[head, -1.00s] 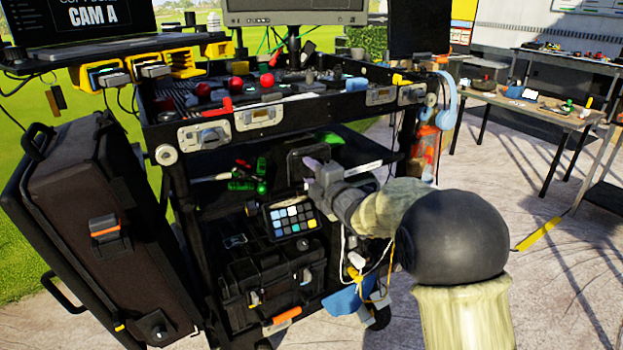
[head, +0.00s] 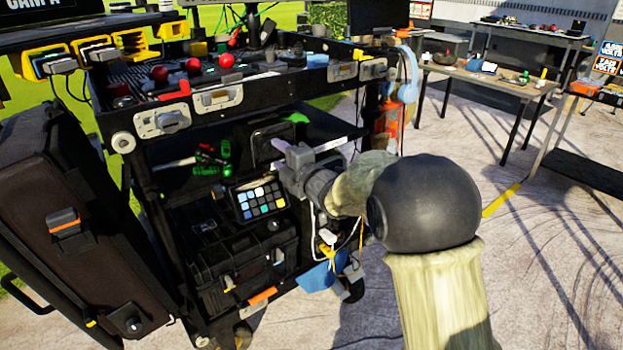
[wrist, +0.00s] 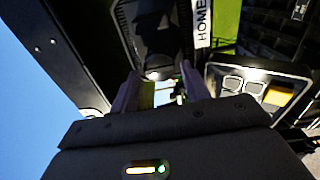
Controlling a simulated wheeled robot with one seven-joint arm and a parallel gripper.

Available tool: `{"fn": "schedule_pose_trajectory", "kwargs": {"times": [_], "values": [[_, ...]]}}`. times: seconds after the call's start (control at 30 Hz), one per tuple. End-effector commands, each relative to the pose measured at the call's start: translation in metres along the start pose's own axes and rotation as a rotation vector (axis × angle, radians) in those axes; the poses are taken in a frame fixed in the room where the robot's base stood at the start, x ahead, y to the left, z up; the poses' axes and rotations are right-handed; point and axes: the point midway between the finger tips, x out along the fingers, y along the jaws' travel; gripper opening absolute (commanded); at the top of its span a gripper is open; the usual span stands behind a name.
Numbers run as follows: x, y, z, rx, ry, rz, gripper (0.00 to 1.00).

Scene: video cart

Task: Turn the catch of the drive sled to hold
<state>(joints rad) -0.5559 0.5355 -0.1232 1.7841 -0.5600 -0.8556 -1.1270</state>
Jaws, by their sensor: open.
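My gripper (head: 279,154) is open at the cart's middle shelf, in front of a black upright unit (head: 265,136) that I take to be the drive sled. In the wrist view, my two pale purple fingers (wrist: 160,92) stand apart. Just beyond them is a dark ribbed part (wrist: 152,32) with a bright rounded lower end, beside a white label (wrist: 203,22) reading HOME. I cannot tell for sure whether this part is the catch, or whether the fingers touch it. The gripper body hides what lies below.
A pad with coloured keys (head: 260,199) sits just below my gripper. A black hard case (head: 235,262) fills the lower shelf. Green-handled tools (head: 215,158) lie to the left. A big brown case (head: 50,210) leans at the cart's left. Paving is open at right.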

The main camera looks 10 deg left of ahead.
Motion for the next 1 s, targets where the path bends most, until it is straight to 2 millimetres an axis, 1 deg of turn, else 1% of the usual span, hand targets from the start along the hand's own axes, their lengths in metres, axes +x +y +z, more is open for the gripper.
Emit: {"fn": "schedule_pose_trajectory", "kwargs": {"times": [0.03,0.37,0.7,0.83,1.0], "values": [[-0.008,0.001,0.000,0.000,-0.001,-0.001,0.46],[-0.065,0.001,-0.001,0.000,0.000,-0.002,0.46],[-0.128,0.001,-0.002,-0.001,0.000,-0.001,0.46],[-0.145,0.000,-0.002,-0.001,0.001,-0.001,0.46],[-0.152,0.000,-0.003,-0.002,0.003,-0.001,0.46]]}}
